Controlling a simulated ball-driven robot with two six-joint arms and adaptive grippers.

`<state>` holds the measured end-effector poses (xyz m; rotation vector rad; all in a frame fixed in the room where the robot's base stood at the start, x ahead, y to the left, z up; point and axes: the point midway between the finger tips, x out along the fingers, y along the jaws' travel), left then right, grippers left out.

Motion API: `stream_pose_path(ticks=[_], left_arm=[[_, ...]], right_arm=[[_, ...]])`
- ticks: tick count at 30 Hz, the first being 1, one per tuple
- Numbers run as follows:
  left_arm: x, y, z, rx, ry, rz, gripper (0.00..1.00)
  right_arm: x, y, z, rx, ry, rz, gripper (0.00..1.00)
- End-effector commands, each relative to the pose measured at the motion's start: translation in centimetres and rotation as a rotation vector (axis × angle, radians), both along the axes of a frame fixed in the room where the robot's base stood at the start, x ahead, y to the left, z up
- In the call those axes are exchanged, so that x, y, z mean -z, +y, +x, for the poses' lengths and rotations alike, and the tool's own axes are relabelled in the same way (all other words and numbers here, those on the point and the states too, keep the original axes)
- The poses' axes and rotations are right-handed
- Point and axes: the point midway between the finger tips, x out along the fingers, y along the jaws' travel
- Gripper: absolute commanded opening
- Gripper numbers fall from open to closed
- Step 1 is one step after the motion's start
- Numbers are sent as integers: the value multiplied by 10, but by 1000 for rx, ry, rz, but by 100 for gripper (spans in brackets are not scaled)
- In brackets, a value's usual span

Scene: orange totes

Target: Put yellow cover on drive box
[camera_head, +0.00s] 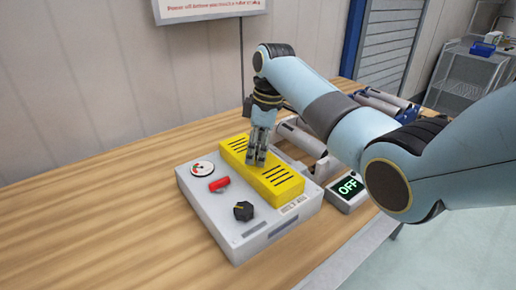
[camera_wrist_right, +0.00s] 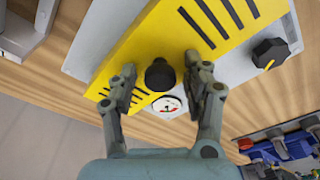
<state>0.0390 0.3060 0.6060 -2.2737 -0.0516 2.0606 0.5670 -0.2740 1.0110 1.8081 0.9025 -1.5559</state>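The yellow cover (camera_head: 278,184), with dark slots, lies along the far right side of the light grey drive box (camera_head: 228,222). I cannot tell whether it sits flush. My right gripper (camera_head: 256,162) points down over the cover's middle. In the right wrist view, the cover (camera_wrist_right: 180,40) has a black knob (camera_wrist_right: 159,74) that stands between the two fingertips of my right gripper (camera_wrist_right: 158,88). The fingers are apart, with a gap visible on each side of the knob. My left gripper is not in view.
The box's bare side carries a round gauge (camera_head: 203,169), a red switch (camera_head: 219,184) and a black dial (camera_head: 243,211). Grey metal parts (camera_head: 302,138) lie behind. The wooden table (camera_head: 90,215) is clear at left.

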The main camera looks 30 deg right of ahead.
Motion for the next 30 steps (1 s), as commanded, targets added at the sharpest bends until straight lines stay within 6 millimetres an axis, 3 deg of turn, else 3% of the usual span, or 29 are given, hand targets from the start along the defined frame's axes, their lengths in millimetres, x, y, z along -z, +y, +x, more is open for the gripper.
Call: stream_pose_path(ticks=[11,24,30], left_arm=[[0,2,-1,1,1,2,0],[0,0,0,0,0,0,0],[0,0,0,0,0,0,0]], right_arm=[[-7,-1,0,0,-2,0,53],[-96,-12,-8,0,-3,-1,53],[-116,-14,-10,0,0,0,53]])
